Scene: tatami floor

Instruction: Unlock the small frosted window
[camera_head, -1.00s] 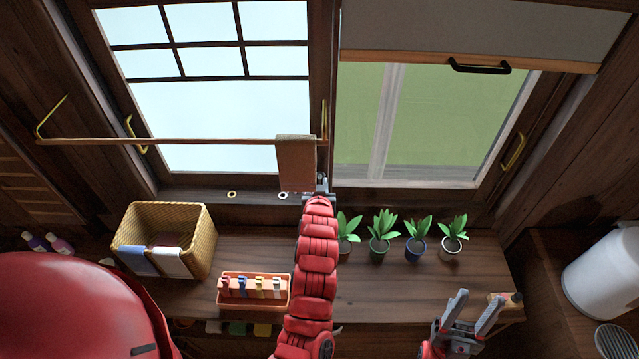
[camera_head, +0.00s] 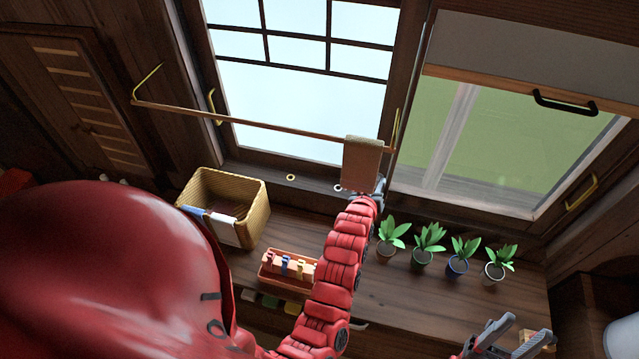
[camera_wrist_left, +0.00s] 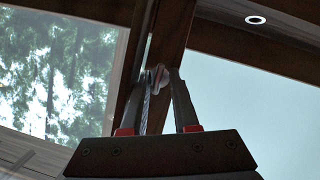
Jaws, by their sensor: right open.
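A pale, opaque-looking window (camera_head: 300,105) with dark grid bars stands at upper middle in the head view; its pale pane (camera_wrist_left: 265,105) fills the right of the left wrist view. My left gripper (camera_head: 378,188) is at the lower right corner of its frame, partly hidden by my red arm and a hanging cloth. In the left wrist view, my left gripper's fingertips (camera_wrist_left: 165,74) are at a small metallic lock-like part (camera_wrist_left: 158,78) on the dark frame. Whether they grip it is unclear. My right gripper (camera_head: 520,332) is open and empty at the lower right.
A rail with a brown cloth (camera_head: 361,163) crosses the window. Several potted plants (camera_head: 428,243), a wicker basket (camera_head: 240,195) and an orange tray (camera_head: 268,275) stand on the wooden counter. A blind (camera_head: 520,65) partly covers the right window (camera_head: 500,140).

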